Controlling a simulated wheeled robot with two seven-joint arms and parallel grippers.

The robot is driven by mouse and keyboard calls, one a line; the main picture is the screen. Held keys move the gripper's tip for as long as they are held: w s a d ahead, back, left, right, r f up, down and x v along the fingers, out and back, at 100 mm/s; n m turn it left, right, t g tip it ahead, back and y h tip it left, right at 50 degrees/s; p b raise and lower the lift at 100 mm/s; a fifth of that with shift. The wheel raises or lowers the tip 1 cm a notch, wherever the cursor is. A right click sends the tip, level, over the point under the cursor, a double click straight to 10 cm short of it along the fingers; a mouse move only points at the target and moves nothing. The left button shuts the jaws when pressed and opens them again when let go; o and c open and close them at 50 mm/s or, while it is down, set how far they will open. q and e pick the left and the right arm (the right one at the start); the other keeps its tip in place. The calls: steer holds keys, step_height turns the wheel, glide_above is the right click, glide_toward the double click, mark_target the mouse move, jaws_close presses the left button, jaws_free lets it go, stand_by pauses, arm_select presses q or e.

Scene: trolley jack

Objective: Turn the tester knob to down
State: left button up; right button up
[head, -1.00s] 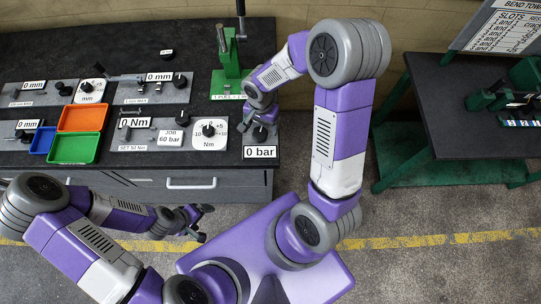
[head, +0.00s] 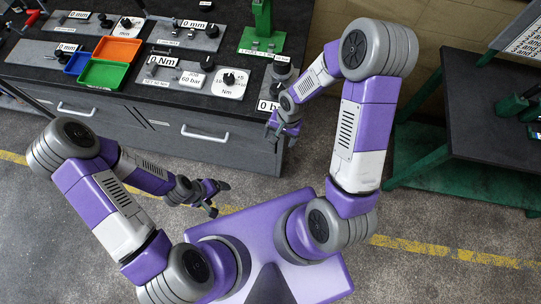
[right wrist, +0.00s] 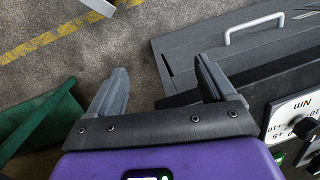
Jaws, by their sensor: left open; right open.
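The bench (head: 205,104) holds labelled test plates. A round knob (head: 281,68) stands near the bench's right end, behind the "0 bar" sign (head: 268,105), which my right arm partly covers. A white Nm dial (head: 229,82) has a black knob; it also shows at the right edge of the right wrist view (right wrist: 303,127). I cannot tell for certain which knob is the tester's. My right gripper (head: 281,135) is open and empty, just off the bench's front right corner; in the right wrist view (right wrist: 162,68) its fingers are over floor and drawer front. My left gripper (head: 219,198) is open and empty above the floor.
Orange (head: 117,50) and green (head: 102,74) trays sit on the bench. A green press (head: 262,28) stands at its back right. Drawer handles (head: 205,133) stick out in front. A green-legged table (head: 490,120) stands right. Floor between is clear.

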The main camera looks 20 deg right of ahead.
steer(key=s+a+f+n+y+b, duration=0.1)
steer(key=s+a+f+n+b, duration=0.1)
steer(key=f, duration=0.4)
steer(key=s+a+f+n+b, duration=0.1)
steer(key=s+a+f+b, duration=0.2)
steer(key=f, duration=0.4)
steer(key=shift+s+a+f+n+y, duration=0.3)
steer(key=shift+s+a+n+y, duration=0.1)
steer(key=shift+s+a, duration=0.25)
steer(key=shift+s+d+f+b, duration=0.1)
steer(key=shift+b, duration=0.2)
